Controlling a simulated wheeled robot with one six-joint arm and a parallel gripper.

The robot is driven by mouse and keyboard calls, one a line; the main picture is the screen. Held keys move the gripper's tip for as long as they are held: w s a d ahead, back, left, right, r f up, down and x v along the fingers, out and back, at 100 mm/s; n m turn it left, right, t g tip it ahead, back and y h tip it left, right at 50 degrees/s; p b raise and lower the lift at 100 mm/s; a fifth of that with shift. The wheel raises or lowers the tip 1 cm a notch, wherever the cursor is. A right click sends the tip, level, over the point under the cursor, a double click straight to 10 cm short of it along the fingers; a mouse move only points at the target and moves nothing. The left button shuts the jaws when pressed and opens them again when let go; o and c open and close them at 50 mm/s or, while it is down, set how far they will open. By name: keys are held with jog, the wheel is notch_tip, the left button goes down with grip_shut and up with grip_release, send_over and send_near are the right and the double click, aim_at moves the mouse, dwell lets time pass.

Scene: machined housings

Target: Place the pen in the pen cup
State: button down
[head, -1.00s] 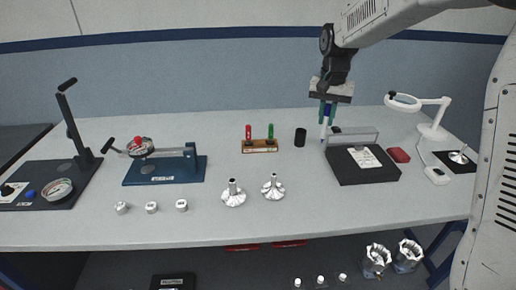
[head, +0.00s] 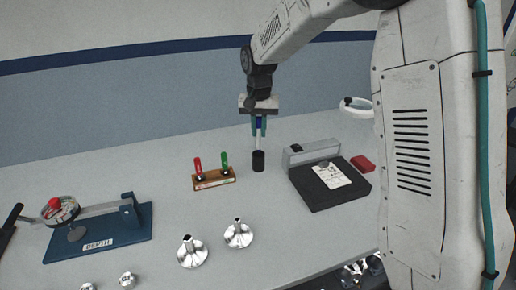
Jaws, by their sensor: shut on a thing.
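My gripper (head: 259,133) points down at the back of the table, with its teal fingers shut on the pen (head: 258,143). The pen is upright, blue at the top between the fingers and white below them. The black pen cup (head: 258,163) stands on the table directly under the pen. The pen's lower end meets the cup's mouth in the picture. I cannot tell whether the tip is inside the cup or just above or behind its rim.
A wooden rack (head: 214,179) with a red and a green tool stands left of the cup. A black stand (head: 328,184) with a grey bar and a red block (head: 362,164) are to the right. Two metal flanged parts (head: 238,234) sit in front. A blue gauge fixture (head: 100,234) is at left.

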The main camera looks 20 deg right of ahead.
aim_at(258, 148)
jog(key=shift+a+f, duration=0.1)
jog(key=shift+f, duration=2.7)
jog(key=shift+f, duration=0.15)
jog(key=c, duration=1.4)
grip_release()
notch_tip(258, 148, up, 12)
jog(key=shift+r, duration=0.25)
jog(key=s+d+r+n, duration=0.1)
jog(key=s+r, duration=0.4)
jog(key=s, duration=0.6)
jog(key=s+d+f+n, duration=0.1)
jog(key=s, duration=1.2)
jog(key=s+d+f+n+t, duration=0.1)
jog(key=s+n, duration=0.1)
jog(key=s, duration=1.2)
jog(key=shift+f+n, duration=0.3)
jog(key=shift+d, duration=0.1)
